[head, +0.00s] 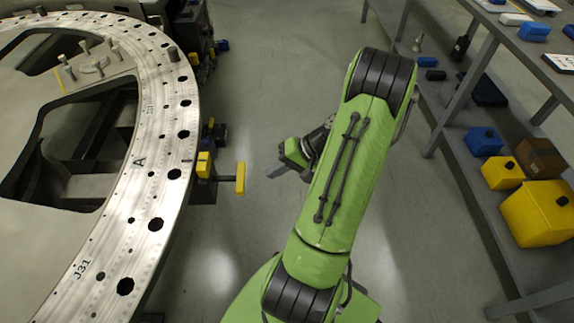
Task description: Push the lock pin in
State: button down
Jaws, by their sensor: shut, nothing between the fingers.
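A yellow T-shaped handle (240,178) sticks out to the right from a yellow block (203,165) at the rim of the large metal turret plate (143,175). It looks like the lock pin; how deep it sits in the block I cannot tell. My gripper (271,174) is shut and empty. Its fingertips point left at the handle, with a small gap between them.
Metal pegs (173,54) stand up on the plate. A grey shelf rack (470,190) at the right holds yellow bins (540,215), blue boxes (483,141) and a brown box (539,157). The grey floor (262,95) between plate and rack is clear.

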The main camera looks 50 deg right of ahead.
aim_at(239, 175)
jog(key=w+a, duration=0.1)
jog(key=w, duration=0.1)
jog(key=w+a+f+b, duration=0.1)
jog(key=w+a, duration=0.1)
jog(key=shift+w+a, duration=0.1)
jog(key=w+a, duration=0.2)
jog(key=w, duration=0.1)
jog(key=shift+a, duration=0.2)
jog(key=shift+s, duration=0.1)
dwell(0.3)
